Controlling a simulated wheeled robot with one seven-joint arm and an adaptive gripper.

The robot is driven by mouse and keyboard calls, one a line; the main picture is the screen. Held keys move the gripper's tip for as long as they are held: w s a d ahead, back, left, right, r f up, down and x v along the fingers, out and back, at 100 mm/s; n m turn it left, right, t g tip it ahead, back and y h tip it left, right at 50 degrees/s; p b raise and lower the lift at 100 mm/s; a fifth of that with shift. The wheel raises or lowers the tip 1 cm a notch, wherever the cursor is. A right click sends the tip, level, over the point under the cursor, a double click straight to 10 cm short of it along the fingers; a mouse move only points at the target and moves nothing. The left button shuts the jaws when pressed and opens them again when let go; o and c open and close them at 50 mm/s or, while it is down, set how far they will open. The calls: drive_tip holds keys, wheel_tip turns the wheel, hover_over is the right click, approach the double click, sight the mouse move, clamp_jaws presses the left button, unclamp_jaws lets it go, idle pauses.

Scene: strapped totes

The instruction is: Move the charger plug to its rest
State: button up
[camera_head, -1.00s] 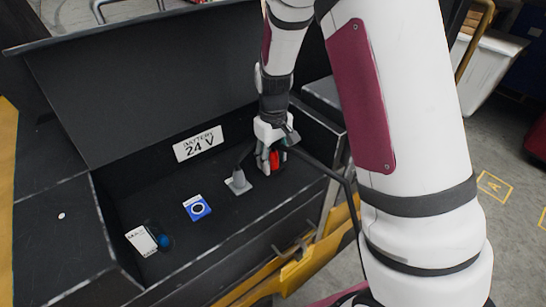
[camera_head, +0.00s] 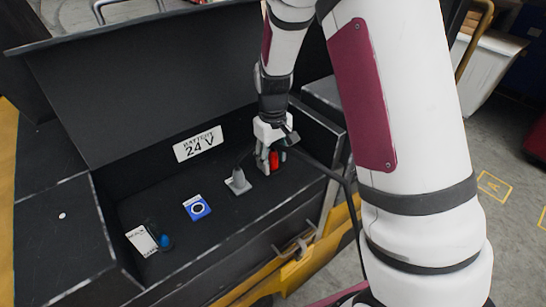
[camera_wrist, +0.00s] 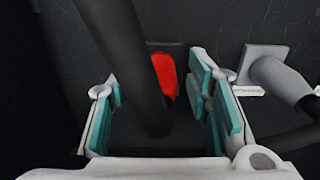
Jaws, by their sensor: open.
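My gripper (camera_head: 268,160) is open, low over the right end of the black battery bay. A red part (camera_head: 274,160) shows at its fingers. In the wrist view, the red part (camera_wrist: 165,75) lies beyond and between the teal-padded fingers, partly hidden by a thick black cable (camera_wrist: 130,70) crossing in front. Contact with the fingers cannot be told. A grey fitting (camera_head: 238,181) on a flat base stands just left of my gripper, with a dark cable at its top. It is a grey cylinder (camera_wrist: 268,68) in the wrist view. Which part is the charger plug or its rest is unclear.
A blue square with a white ring (camera_head: 197,208) and a white label (camera_head: 141,241) beside a small blue knob (camera_head: 164,241) lie farther left. The bay's raised lid (camera_head: 150,90) stands behind, and its front wall (camera_head: 230,250) runs along the near side. A black cable (camera_head: 325,172) crosses the right end.

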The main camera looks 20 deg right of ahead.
sight(273, 145)
clamp_jaws()
drive_tip(key=shift+r, duration=0.1)
drive_tip(key=shift+r+p, duration=0.95)
drive_tip(key=shift+r, duration=1.95)
drive_tip(key=shift+r+p, duration=0.65)
drive_tip(key=shift+r, duration=2.35)
drive_tip(key=shift+f, duration=0.1)
